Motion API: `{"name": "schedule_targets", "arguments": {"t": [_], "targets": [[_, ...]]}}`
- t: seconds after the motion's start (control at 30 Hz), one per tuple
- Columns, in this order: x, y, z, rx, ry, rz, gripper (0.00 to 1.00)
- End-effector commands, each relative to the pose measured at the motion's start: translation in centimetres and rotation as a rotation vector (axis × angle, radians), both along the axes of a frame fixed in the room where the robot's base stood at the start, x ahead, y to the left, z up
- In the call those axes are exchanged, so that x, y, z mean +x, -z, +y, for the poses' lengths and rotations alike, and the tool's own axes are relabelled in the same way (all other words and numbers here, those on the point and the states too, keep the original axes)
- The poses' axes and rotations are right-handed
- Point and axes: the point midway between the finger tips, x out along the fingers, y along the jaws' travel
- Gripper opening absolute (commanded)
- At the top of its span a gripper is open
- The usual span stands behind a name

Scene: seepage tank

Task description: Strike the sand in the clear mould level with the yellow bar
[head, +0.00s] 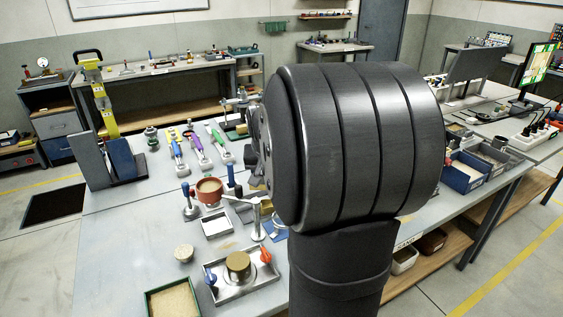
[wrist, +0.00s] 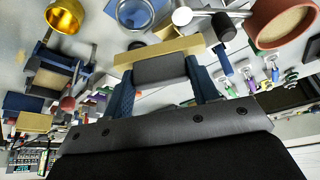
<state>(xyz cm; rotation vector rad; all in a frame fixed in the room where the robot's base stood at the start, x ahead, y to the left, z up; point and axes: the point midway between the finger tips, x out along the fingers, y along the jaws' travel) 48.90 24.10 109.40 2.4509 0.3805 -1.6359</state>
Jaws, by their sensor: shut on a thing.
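My gripper (wrist: 160,82) is shut on the dark grip of the yellow bar (wrist: 158,51). The bar lies crosswise just beyond the blue fingers, above the bench. In the head view my own arm hides the gripper and the bar. A sand-coloured cylinder, which looks like the clear mould (head: 238,267) filled with sand, stands upright in a metal tray (head: 225,296) at the front of the bench. A blue-handled piece and an orange-handled piece flank it. The bar appears well apart from it. I cannot tell how level its sand is.
A terracotta bowl of sand (head: 208,192) stands behind the tray; it also shows in the wrist view (wrist: 282,22). A cork-coloured disc (head: 184,253), a sand box (head: 173,301) and a small white tray (head: 217,225) are nearby. A metal post (head: 258,218) stands right.

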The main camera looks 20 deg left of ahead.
Motion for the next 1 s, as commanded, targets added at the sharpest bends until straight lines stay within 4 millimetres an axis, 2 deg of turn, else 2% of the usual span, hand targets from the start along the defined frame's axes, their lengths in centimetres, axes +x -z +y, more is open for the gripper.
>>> {"name": "schedule_targets", "arguments": {"t": [0.3,0.4,0.5,0.67,1.0], "targets": [[-8.9,5.3,4.2,0.0,-0.299,0.001,0.22],[-11.3,6.7,4.9,0.001,-0.386,0.001,0.22],[-12.8,7.5,5.2,0.001,-0.443,0.0,0.22],[-13.8,8.5,5.4,0.001,-0.48,-0.001,0.22],[-13.7,11.2,5.4,0.001,-0.48,0.001,0.22]]}}
